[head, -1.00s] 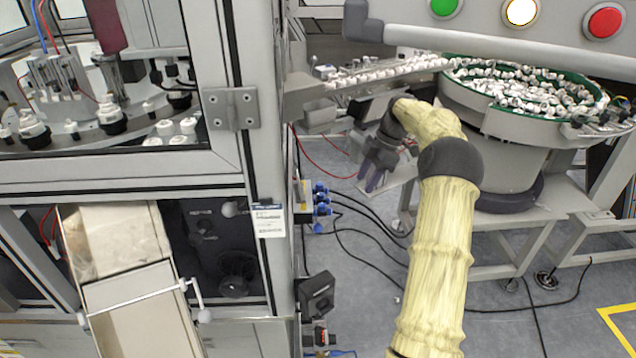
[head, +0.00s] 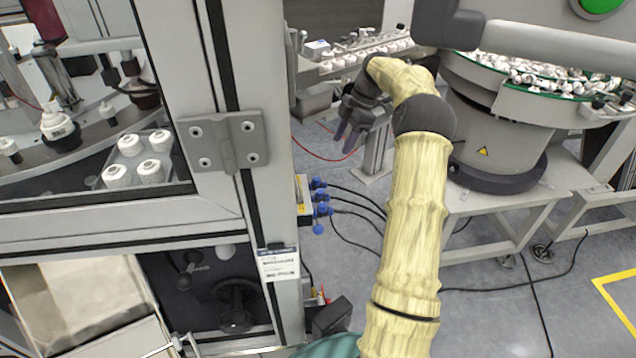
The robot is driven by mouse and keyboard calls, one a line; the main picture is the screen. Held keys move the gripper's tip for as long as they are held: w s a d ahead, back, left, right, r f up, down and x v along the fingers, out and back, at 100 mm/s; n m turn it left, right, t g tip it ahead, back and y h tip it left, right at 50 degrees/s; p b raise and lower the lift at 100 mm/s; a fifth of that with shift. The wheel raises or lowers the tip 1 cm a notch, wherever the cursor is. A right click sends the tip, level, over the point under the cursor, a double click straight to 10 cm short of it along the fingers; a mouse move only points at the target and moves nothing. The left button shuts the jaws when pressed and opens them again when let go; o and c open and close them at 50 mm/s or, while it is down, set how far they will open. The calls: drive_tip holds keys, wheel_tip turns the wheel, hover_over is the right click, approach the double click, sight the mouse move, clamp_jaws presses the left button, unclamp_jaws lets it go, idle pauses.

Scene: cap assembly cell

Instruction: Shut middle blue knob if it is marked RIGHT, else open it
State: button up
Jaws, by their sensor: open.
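Several small blue knobs or connectors sit in a column on a grey box on the right side of the machine cabinet. The upper one (head: 318,183), the middle blue knob (head: 320,197) and the lower one (head: 323,210) have dark cables running off to the right. Another blue piece hangs below. I cannot read any mark on the middle knob, nor tell whether it is open or shut. My gripper (head: 346,139) is open and empty, its dark fingers pointing down, above and slightly right of the knobs in the picture and apart from them.
The cabinet (head: 224,140) fills the left, with a white printed tag (head: 279,264), too small to read, on its corner post. A bowl feeder (head: 500,130) on a white stand is at the right. Cables cross the grey floor between them.

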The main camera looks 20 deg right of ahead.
sight(319, 191)
drive_tip(key=shift+s+d, duration=0.1)
drive_tip(key=shift+s, duration=0.05)
drive_tip(key=b+x, duration=0.1)
drive_tip(key=x, duration=1.6)
drive_tip(key=shift+f, duration=0.2)
drive_tip(key=c, duration=1)
